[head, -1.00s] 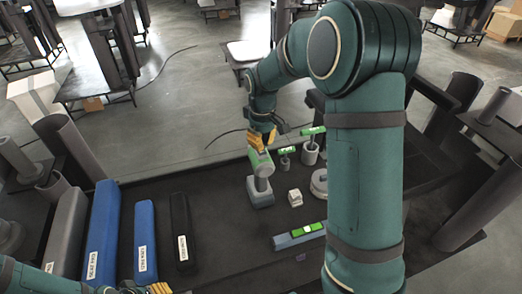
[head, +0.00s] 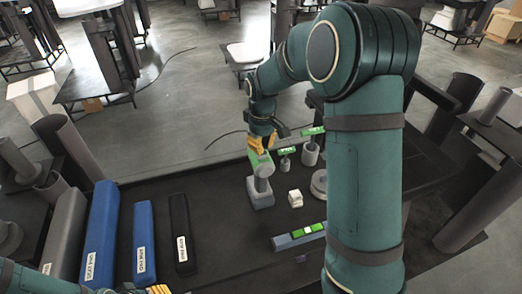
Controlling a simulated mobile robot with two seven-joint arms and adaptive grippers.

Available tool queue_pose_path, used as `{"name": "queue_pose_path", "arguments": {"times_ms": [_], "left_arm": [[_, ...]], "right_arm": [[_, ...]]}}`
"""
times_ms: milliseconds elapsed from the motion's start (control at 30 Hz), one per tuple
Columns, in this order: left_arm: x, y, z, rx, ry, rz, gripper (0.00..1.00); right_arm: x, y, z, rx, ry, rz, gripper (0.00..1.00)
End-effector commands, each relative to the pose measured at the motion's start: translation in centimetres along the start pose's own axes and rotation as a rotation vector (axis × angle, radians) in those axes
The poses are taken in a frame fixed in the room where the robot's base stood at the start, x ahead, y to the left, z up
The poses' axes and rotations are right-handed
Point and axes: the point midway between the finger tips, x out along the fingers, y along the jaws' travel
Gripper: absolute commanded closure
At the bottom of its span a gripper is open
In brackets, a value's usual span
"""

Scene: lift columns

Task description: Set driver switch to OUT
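The driver (head: 261,188), a grey power tool with a green top, stands upright on its wide base on the dark table (head: 225,230). My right gripper (head: 261,146) points down at the top of the driver, its yellow fingers touching or just above the green part. The gap between the fingers is too small to read. The switch on the driver cannot be made out. My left gripper (head: 158,290) shows only its yellow fingertips at the bottom edge, below the blue and black cases.
Blue cases (head: 145,240) and a black case (head: 181,232) with labels lie at left. A small white block (head: 295,198), a bar with a green top (head: 298,236) and green-labelled holders (head: 287,152) are right of the driver. My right arm hides the table's right part.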

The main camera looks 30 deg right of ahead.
Motion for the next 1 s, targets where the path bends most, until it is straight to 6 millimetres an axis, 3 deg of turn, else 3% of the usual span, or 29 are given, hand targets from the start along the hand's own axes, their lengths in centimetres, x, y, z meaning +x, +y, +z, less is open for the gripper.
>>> {"name": "queue_pose_path", "arguments": {"times_ms": [1000], "left_arm": [[0.9,-0.3,0.1,0.0,0.0,0.0,0.53]], "right_arm": [[1.5,0.0,0.0,0.0,0.0,0.0,1.0]]}}
